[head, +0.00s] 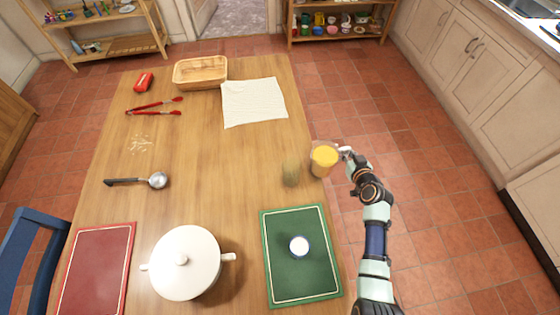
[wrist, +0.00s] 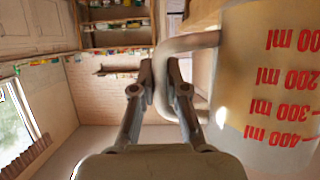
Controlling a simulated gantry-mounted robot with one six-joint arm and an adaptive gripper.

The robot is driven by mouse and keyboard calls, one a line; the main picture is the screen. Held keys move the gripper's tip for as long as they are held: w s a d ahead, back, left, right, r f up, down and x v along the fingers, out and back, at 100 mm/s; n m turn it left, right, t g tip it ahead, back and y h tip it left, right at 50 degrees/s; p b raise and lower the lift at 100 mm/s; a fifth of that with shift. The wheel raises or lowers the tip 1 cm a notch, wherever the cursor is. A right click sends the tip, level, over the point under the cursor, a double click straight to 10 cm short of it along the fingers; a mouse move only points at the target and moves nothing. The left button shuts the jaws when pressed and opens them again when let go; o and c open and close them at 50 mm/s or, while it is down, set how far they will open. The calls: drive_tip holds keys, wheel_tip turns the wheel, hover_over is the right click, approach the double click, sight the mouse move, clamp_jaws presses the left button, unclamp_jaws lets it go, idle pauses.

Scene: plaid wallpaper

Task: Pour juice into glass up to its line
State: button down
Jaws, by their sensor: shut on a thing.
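A clear measuring jug (head: 324,160) with orange-yellow juice (head: 326,154) is at the right edge of the table in the head view. My gripper (head: 345,153) is at its right side, shut on its handle. In the wrist view the fingers (wrist: 160,82) close on the pale handle (wrist: 186,42), and the jug (wrist: 265,75) shows red millilitre marks, upside down in the picture. A see-through glass (head: 291,172) stands on the table just left of the jug. It looks empty, with the wood showing through. Its line cannot be made out.
A green board (head: 278,285) with a small white, blue-rimmed item (head: 299,246) lies in front of the glass. A white lidded pot (head: 185,262), red board (head: 96,270), ladle (head: 157,180), tongs (head: 155,107), cloth (head: 254,102) and basket (head: 200,72) are on the table. The table's middle is clear.

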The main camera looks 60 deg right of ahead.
sight(345, 148)
drive_tip(key=shift+w+d, duration=0.1)
drive_tip(key=shift+w, duration=0.15)
drive_tip(key=shift+s, duration=0.1)
drive_tip(key=shift+s, duration=0.1)
drive_tip(key=shift+r, duration=0.15)
drive_tip(key=p, duration=0.1)
drive_tip(key=r+p, duration=0.1)
drive_tip(key=w+a+r+n+p, duration=0.1)
drive_tip(key=shift+r+g+h, duration=0.2)
drive_tip(key=shift+g+h, duration=0.1)
drive_tip(key=shift+h, duration=0.1)
drive_tip(key=p, duration=0.1)
drive_tip(key=r+p, duration=0.1)
drive_tip(key=r+n+p, duration=0.1)
drive_tip(key=shift+w+a+r, duration=0.2)
drive_tip(key=shift+w+a, duration=0.05)
drive_tip(key=shift+n+g+h, duration=0.4)
drive_tip(key=shift+n+h, duration=0.4)
drive_tip(key=r+p, duration=0.1)
drive_tip(key=p, duration=0.1)
drive_tip(key=r+p, duration=0.1)
drive_tip(key=p, duration=0.2)
drive_tip(key=w+a+r+p, duration=0.1)
drive_tip(key=p, duration=0.1)
drive_tip(key=shift+w+a+r, duration=0.1)
drive_tip(key=shift+r, duration=0.3)
drive_tip(key=shift+a+r+p, duration=0.1)
drive_tip(key=shift+r+p, duration=0.05)
drive_tip(key=shift+p, duration=0.4)
drive_tip(key=shift+w+r, duration=0.1)
